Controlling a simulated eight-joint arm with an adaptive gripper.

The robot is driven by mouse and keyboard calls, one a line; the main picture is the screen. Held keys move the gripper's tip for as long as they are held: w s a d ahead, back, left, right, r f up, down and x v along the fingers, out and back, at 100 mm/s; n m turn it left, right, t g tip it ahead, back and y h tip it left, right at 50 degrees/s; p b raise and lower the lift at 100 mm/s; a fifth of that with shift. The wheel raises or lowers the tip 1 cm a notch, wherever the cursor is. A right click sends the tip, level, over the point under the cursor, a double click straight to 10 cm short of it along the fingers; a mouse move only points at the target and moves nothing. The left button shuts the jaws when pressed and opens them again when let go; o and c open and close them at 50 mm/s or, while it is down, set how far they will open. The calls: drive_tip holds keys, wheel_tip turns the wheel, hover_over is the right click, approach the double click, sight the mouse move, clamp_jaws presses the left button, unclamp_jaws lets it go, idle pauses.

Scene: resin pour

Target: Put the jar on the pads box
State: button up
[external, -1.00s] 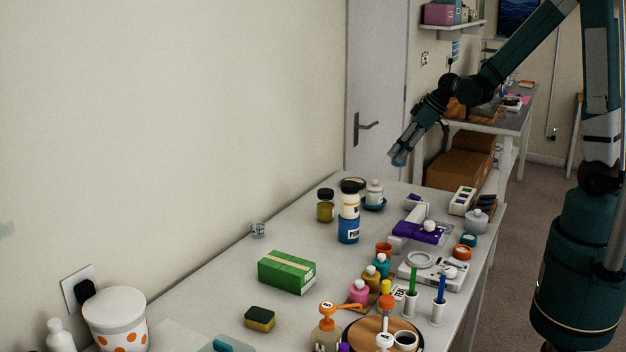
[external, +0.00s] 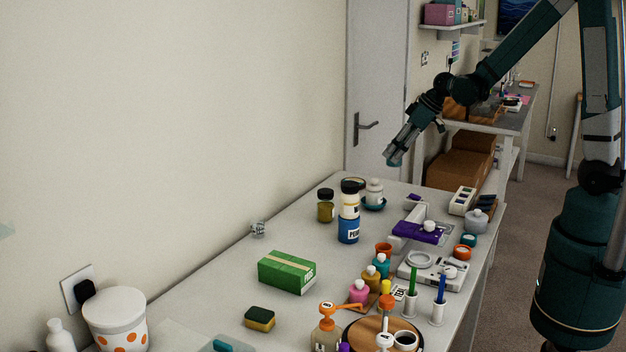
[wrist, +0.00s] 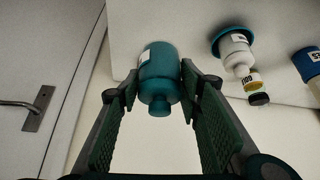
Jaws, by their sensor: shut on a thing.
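My gripper (external: 393,158) is high past the far end of the table, in front of the door. It is shut on a teal jar (wrist: 159,65) with a pale label and a narrower top. In the wrist view the jar sits between the two fingertips, body toward the top of the picture. In the external view only a bit of teal shows at the fingertips. The green pads box (external: 284,273), with a pale strip on top and lettering on its end, lies flat on the table near the wall, well away from my gripper. Its top is bare.
An olive jar with a dark lid (external: 325,206), a blue container (external: 348,230) and a white bottle on a teal saucer (external: 374,192) stand between gripper and box. Small bottles and a purple-and-white device (external: 418,232) crowd the right. Table around the box is mostly clear.

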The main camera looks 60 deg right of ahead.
drive_tip(key=w+a+r+n+y+p, duration=0.1)
drive_tip(key=w+a+n, duration=0.1)
drive_tip(key=a, duration=0.9)
drive_tip(key=w+a+r+n+g+y+p, duration=0.1)
drive_tip(key=w+a, duration=0.3)
drive_tip(key=a, duration=0.7)
drive_tip(key=w+a+r+n+y+p, duration=0.1)
drive_tip(key=w+a+r+n+p, duration=0.1)
drive_tip(key=a, duration=0.9)
drive_tip(key=shift+w+a+n, duration=0.1)
drive_tip(key=shift+w+n, duration=0.2)
drive_tip(key=shift+w, duration=0.45)
drive_tip(key=s+a+r+n+g+y+p, duration=0.1)
drive_tip(key=s+a+n+g+p, duration=0.15)
drive_tip(key=a, duration=1.75)
drive_tip(key=r+n+p, duration=0.1)
drive_tip(key=n, duration=0.2)
hover_over(287, 262)
drive_tip(key=shift+w+y, duration=0.1)
drive_tip(key=shift+y, duration=0.2)
drive_tip(key=shift+f+p, duration=0.4)
drive_tip(key=shift+f, duration=2.5)
drive_tip(key=shift+f, duration=0.1)
drive_tip(key=shift+f, duration=2)
drive_tip(key=shift+f, duration=0.15)
